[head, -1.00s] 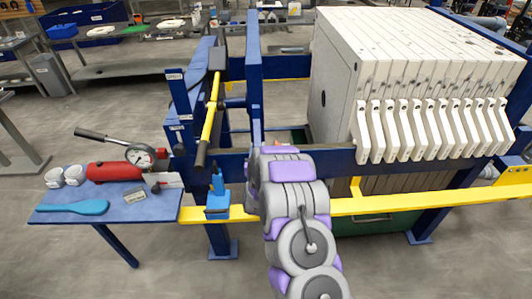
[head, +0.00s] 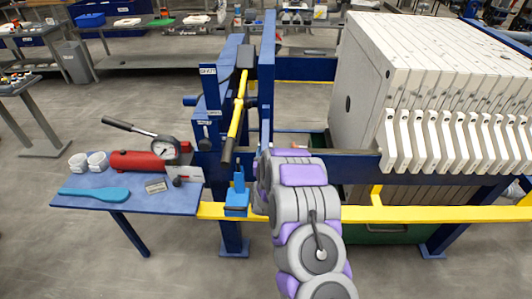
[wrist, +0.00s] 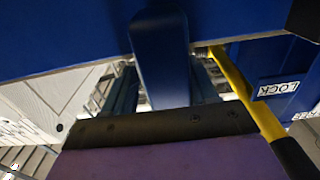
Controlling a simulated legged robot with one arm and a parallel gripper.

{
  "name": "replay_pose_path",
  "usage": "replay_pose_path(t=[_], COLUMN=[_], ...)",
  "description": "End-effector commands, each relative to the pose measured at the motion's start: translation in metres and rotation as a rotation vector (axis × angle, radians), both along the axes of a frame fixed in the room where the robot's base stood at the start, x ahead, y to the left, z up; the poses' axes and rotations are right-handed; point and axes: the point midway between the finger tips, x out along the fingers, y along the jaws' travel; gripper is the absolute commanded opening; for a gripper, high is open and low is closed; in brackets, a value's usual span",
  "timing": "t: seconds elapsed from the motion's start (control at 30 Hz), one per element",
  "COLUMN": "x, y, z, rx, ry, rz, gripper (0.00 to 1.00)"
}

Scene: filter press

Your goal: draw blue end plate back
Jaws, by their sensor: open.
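The blue end plate (head: 267,75) stands upright and nearly edge-on in the head view, left of the white filter plates with a gap between them. In the wrist view a blue surface (wrist: 70,30) fills the top, and a dark blue rounded bar (wrist: 160,55) hangs in front of it. My gripper (wrist: 155,130) shows there as a purple jaw with a black edge, just below the bar. It is open, and I see no thing held. Whether it touches the bar I cannot tell. In the head view my arm hides the gripper, low beside the plate.
A yellow lever with a black grip (head: 238,118) stands left of the plate. A LOCK label (wrist: 279,89) shows beside it in the wrist view. White filter plates (head: 420,75) stand right. A yellow rail (head: 400,214) crosses in front. A blue side table (head: 150,203) carries a red pump.

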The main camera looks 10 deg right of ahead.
Motion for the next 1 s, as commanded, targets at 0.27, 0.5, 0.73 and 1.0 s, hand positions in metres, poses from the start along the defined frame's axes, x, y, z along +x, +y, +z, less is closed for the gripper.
replay_pose_path(t=[0.27, 0.5, 0.73, 1.0], x=[-0.01, -0.046, -0.086, -0.13], y=[0.002, 0.011, 0.021, 0.032], z=[-0.001, -0.002, -0.001, -0.003], rx=[0.0, 0.0, 0.001, 0.002], ry=[0.002, 0.006, 0.004, 0.007], rz=[-0.001, 0.0, 0.001, 0.002], gripper=[0.57, 0.57, 0.57, 0.57])
